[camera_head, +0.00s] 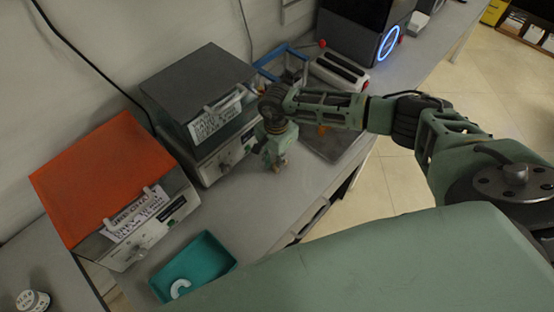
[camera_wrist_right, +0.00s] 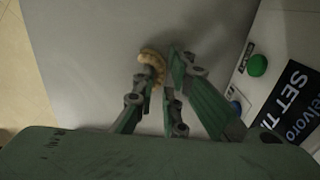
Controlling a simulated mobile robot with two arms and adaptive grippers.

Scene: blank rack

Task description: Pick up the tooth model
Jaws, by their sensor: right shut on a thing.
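The tooth model (camera_wrist_right: 152,60) is a yellowish, curved piece in the right wrist view, with a bumpy edge. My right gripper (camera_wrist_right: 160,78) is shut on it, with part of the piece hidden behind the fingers. In the head view the right gripper (camera_head: 277,162) points down just above the grey bench, in front of the grey-lidded machine. My left gripper is not in view.
The grey-lidded machine (camera_head: 197,80) and orange-lidded machine (camera_head: 103,175) stand along the wall. A teal tray (camera_head: 207,250) holds a white curved piece (camera_head: 180,288). A black machine with a blue ring (camera_head: 365,38) stands at the back.

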